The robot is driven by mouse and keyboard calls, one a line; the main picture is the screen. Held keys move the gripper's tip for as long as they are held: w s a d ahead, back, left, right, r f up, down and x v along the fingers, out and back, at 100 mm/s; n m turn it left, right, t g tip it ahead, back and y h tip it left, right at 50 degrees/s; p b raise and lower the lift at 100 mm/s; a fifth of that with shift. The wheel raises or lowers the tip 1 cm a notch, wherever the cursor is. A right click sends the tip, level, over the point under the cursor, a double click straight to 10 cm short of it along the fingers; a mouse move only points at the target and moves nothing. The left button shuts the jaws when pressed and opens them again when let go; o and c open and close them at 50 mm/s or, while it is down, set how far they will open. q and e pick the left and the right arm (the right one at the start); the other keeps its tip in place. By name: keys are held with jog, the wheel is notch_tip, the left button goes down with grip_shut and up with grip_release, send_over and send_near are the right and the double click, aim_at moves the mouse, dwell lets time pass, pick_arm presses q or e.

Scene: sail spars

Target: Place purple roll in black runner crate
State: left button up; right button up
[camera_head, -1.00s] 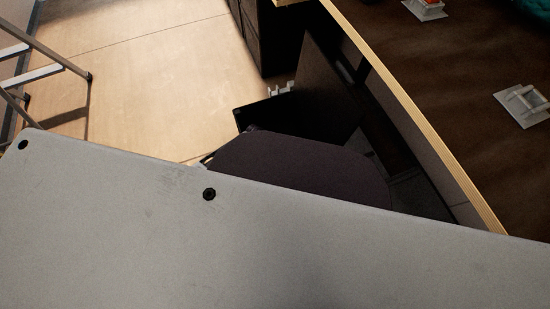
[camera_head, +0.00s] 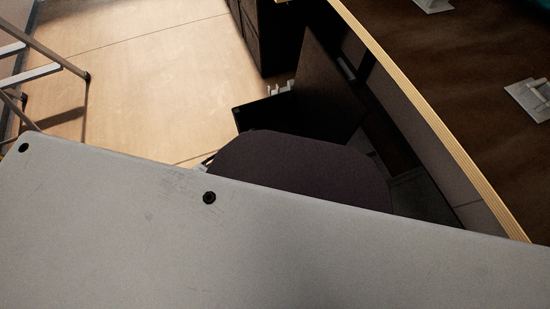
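I see no purple roll that I can make out, and no crate that I can identify as the black runner crate. Neither of my grippers is in view. A large pale grey panel (camera_head: 250,245) fills the lower part of the head view and hides what lies behind it. A dark rounded shape (camera_head: 300,170) shows just above the panel's edge; I cannot tell what it is.
A dark table top (camera_head: 460,90) with a light wooden edge (camera_head: 425,105) runs down the right side. A pale fitting (camera_head: 530,98) sits on it. Dark cabinets (camera_head: 275,35) stand at the top. A metal-legged frame (camera_head: 40,72) stands left. The wooden floor (camera_head: 160,80) is mostly clear.

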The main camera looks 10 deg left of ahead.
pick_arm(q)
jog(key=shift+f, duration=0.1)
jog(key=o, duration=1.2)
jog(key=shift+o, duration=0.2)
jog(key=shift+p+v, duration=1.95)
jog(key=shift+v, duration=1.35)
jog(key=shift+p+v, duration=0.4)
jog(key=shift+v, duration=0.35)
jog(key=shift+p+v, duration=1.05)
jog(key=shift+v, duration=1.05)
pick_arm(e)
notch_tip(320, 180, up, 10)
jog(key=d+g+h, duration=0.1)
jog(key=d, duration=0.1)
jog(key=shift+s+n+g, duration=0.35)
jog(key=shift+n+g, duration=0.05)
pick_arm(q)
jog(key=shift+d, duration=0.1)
